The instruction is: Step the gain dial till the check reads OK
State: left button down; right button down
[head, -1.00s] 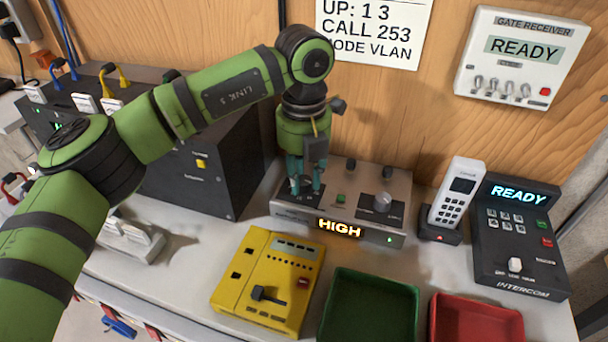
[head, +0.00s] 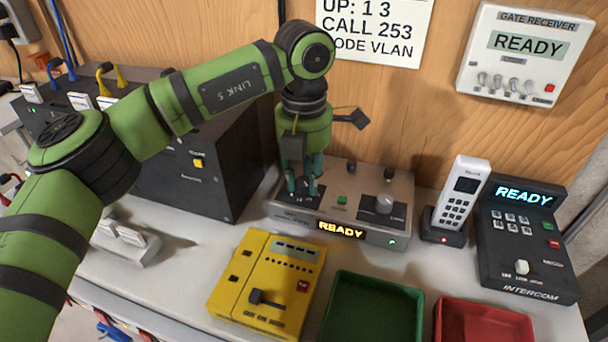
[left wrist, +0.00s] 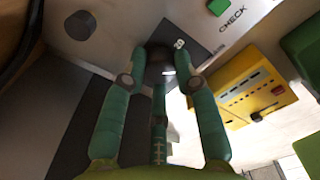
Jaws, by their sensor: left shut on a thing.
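A grey metal box (head: 402,238) stands against the wood wall. Its lit display (head: 341,230) reads READY, and a small green lamp glows to the right of it. My left gripper (head: 303,190) points down over the left end of the box, its fingers shut on a dark dial. In the left wrist view the dial (left wrist: 160,60) sits between my fingertips (left wrist: 166,74), with a "20" mark beside it; most of its scale is hidden. A green button (head: 342,200) on the box top is labelled CHECK in the left wrist view (left wrist: 218,7). My right gripper is out of view.
A silver knob (head: 384,203) sits on the box's right part. A yellow device (head: 225,295), green tray (head: 330,300) and red tray (head: 440,305) stand in front. A white handset (head: 462,195) and intercom (head: 525,265) are to the right, a dark cabinet (head: 225,170) to the left.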

aim_at(304, 180)
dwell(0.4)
pick_arm(q)
jog(key=c, duration=0.9)
grip_release()
jog(key=shift+c, duration=0.2)
notch_tip(304, 180, up, 12)
